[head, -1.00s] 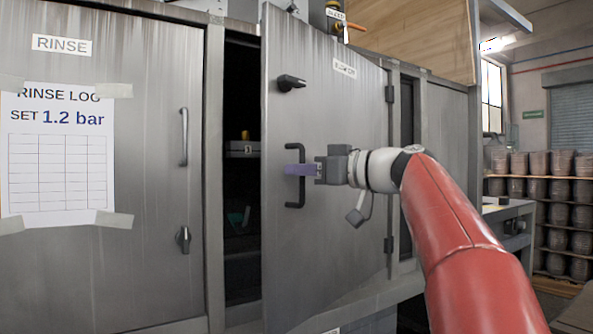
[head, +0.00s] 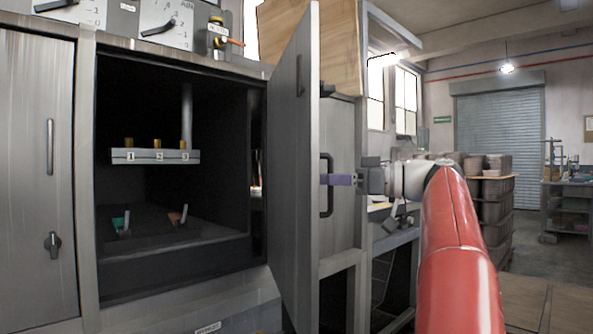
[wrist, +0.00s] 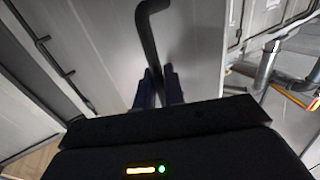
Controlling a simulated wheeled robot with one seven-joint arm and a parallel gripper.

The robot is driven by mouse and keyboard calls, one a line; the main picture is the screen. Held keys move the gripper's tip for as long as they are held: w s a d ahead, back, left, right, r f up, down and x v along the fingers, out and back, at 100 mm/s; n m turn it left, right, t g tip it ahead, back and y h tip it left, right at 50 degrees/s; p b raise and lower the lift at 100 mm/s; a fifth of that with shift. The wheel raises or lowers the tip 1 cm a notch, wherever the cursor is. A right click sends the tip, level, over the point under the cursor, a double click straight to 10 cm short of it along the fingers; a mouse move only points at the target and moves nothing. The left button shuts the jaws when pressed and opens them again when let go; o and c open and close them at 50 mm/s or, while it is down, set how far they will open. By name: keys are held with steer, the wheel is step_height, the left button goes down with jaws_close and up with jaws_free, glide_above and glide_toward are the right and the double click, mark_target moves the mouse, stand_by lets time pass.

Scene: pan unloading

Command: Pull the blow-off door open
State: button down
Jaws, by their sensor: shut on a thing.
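The blow-off door (head: 292,190) stands swung well out from its cabinet in the head view, seen nearly edge-on with its inner face toward the open compartment. Its black bar handle (head: 329,205) is on the outer face, to the right of the free edge.
The open dark compartment (head: 105,230) holds a grey bar (head: 155,157) numbered 1, 2, 3 with brass pieces on top. Small green and orange items lie below it. A closed door (head: 35,180) is at left. A bench and stacked dark bins (head: 490,210) stand beyond my arm at right.

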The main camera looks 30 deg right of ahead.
steer(key=shift+s+d+p, duration=0.2)
steer(key=shift+d+p, duration=0.1)
steer(key=shift+d, duration=0.8)
steer(key=shift+s+d+p, duration=0.15)
steer(key=shift+d+p, duration=0.1)
steer(key=shift+d, duration=0.8)
steer(key=c, duration=1.6)
jaws_free()
steer(key=v, duration=0.7)
steer(key=shift+s+d, duration=0.3)
steer(key=shift+r, duration=0.1)
